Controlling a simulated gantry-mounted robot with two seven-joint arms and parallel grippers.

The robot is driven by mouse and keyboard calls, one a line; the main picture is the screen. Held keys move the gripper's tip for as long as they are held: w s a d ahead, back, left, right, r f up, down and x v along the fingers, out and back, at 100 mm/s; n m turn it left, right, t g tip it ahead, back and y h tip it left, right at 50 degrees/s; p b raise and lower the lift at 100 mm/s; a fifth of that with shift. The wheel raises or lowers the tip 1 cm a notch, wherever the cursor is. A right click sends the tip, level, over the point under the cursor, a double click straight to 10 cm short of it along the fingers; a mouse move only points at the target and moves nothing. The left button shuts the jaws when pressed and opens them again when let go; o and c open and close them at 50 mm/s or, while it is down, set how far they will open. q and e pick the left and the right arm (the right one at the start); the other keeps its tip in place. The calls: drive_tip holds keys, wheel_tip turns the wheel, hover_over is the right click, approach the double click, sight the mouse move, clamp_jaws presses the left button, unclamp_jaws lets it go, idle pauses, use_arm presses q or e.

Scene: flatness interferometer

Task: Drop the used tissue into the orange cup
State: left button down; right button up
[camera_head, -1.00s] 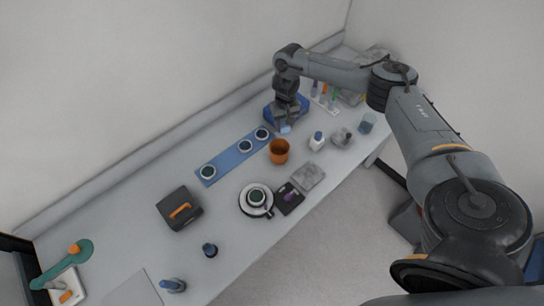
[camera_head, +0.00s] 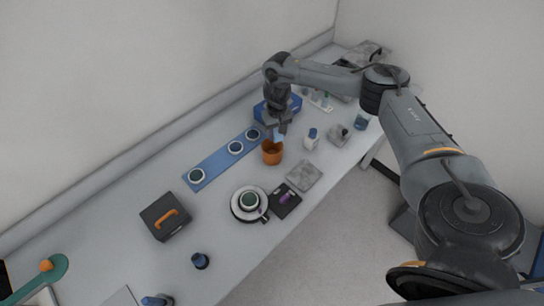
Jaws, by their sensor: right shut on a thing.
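The orange cup (camera_head: 271,154) stands upright on the long pale bench, near its middle. My right gripper (camera_head: 278,130) points down just behind the cup's rim. It is shut on a small pale blue piece, the used tissue (camera_head: 280,137), which shows below the fingertips. The tissue overlaps the back right of the cup's rim in the picture; I cannot tell whether it is over the opening or behind it. My left gripper is not in view.
A blue strip with round pieces (camera_head: 215,165) lies left of the cup. A black case (camera_head: 160,222) sits front left.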

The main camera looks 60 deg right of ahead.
drive_tip(key=o, duration=1.2)
drive_tip(key=shift+c, duration=0.2)
drive_tip(key=shift+f, duration=0.1)
drive_tip(key=shift+r, duration=0.3)
wheel_tip(320, 180, up, 9)
drive_tip(key=p, duration=0.4)
drive_tip(key=shift+r, duration=0.1)
drive_tip(key=shift+r+p, duration=0.45)
drive_tip(key=shift+r, duration=0.1)
